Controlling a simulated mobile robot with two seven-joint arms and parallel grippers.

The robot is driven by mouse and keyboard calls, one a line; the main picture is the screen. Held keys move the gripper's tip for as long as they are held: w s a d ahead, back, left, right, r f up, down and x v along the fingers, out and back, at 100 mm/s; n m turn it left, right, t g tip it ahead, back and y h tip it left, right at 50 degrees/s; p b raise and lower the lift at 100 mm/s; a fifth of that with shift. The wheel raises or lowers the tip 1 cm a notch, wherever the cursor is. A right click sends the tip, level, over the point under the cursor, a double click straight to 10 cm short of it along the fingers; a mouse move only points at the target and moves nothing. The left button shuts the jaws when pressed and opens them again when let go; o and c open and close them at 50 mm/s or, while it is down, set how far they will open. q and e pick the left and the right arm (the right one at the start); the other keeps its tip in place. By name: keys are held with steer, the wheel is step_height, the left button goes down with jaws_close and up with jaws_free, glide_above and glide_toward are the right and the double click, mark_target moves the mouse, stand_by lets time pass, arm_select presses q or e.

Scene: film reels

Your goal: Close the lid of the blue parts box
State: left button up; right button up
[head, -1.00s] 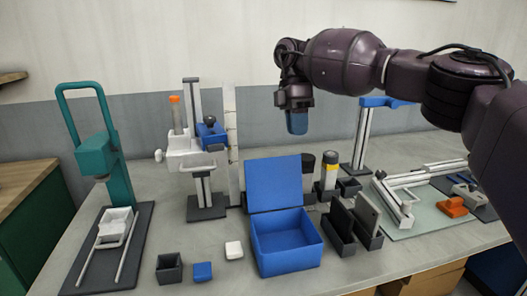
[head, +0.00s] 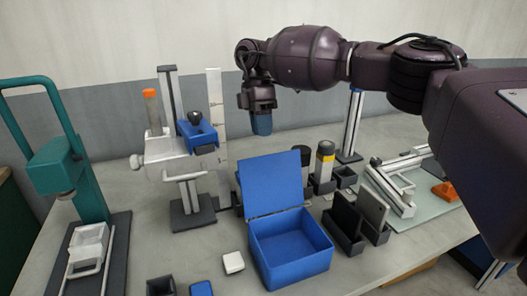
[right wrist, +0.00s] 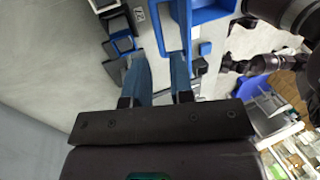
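The blue parts box (head: 291,262) stands on the bench, empty inside. Its lid (head: 271,182) is open, hinged at the back edge and leaning slightly back. My right gripper (head: 261,124) hangs fingers-down above and a little behind the lid's top edge, apart from it in the head view. In the right wrist view its two bluish fingers (right wrist: 160,75) are spread with nothing between them; the box (right wrist: 212,8) shows at the top. A dark arm with what looks like my left gripper (right wrist: 230,64) shows at the right there, too small to read its fingers.
A white cube (head: 233,262), a blue block (head: 201,288) and a dark bin (head: 160,286) sit left of the box. Dark holders (head: 345,230) stand close on its right. A yellow-banded cylinder (head: 324,165) and a ruler post (head: 216,130) stand behind.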

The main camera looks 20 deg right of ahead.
mark_target(270, 182)
steer(key=x, duration=0.6)
steer(key=shift+f, duration=0.1)
steer(key=shift+c, duration=0.3)
jaws_close()
